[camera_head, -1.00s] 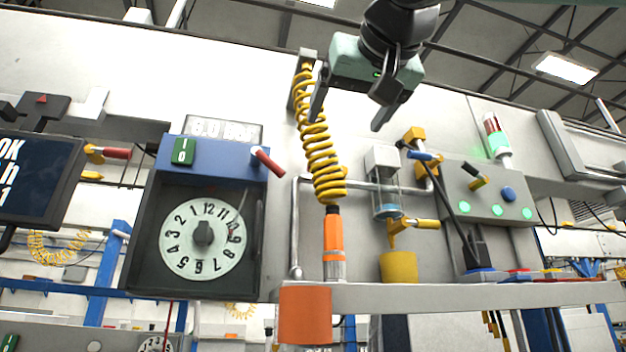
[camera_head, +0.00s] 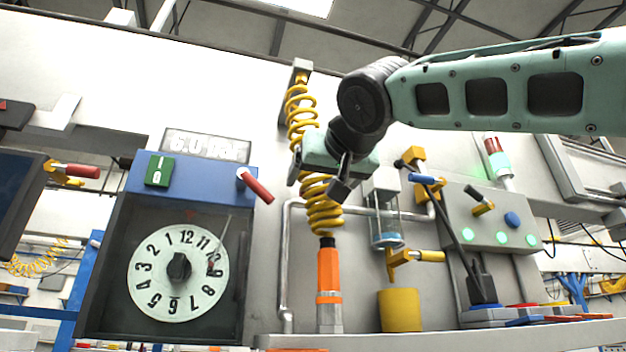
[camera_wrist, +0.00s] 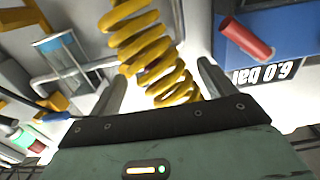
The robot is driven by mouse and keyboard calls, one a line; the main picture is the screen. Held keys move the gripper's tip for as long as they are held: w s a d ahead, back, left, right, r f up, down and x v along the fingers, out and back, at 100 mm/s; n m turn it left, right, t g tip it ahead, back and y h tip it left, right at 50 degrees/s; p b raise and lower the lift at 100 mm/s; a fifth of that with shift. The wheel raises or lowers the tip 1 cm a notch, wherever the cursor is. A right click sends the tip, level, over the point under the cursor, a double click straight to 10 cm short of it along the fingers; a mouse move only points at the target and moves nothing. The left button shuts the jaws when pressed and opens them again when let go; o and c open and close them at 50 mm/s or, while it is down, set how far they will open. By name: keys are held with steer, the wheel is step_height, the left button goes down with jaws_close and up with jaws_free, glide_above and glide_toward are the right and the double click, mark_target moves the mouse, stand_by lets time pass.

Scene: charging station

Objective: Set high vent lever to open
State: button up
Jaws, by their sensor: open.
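No readable label names a high vent lever, so I cannot tell which handle it is. A blue-handled lever (camera_head: 425,179) sits on the upper yellow valve, on the pipe right of the gripper. A yellow-handled lever (camera_head: 428,256) sits below it. A red lever (camera_head: 256,187) tilts down to the right on the blue cure box; a red lever also shows top right in the wrist view (camera_wrist: 247,38). My gripper (camera_head: 316,184) is open and empty before the yellow coil (camera_head: 324,212). In the wrist view the coil appears beyond and between the fingers (camera_wrist: 162,88).
An orange tool (camera_head: 329,285) hangs under the coil. A glass cylinder (camera_head: 386,222) and a yellow cup (camera_head: 400,310) stand right of it. A grey button box (camera_head: 490,218) is further right. Another red-handled valve (camera_head: 75,171) is at far left.

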mark_target(315, 189)
steer(key=p+x, duration=0.2)
steer(key=x, duration=0.2)
steer(key=shift+w+r, duration=0.15)
steer(key=shift+w, duration=0.05)
steer(key=shift+w+a+f, duration=0.2)
steer(key=shift+w, duration=0.35)
steer(key=c, duration=1.3)
steer(key=shift+c, duration=0.2)
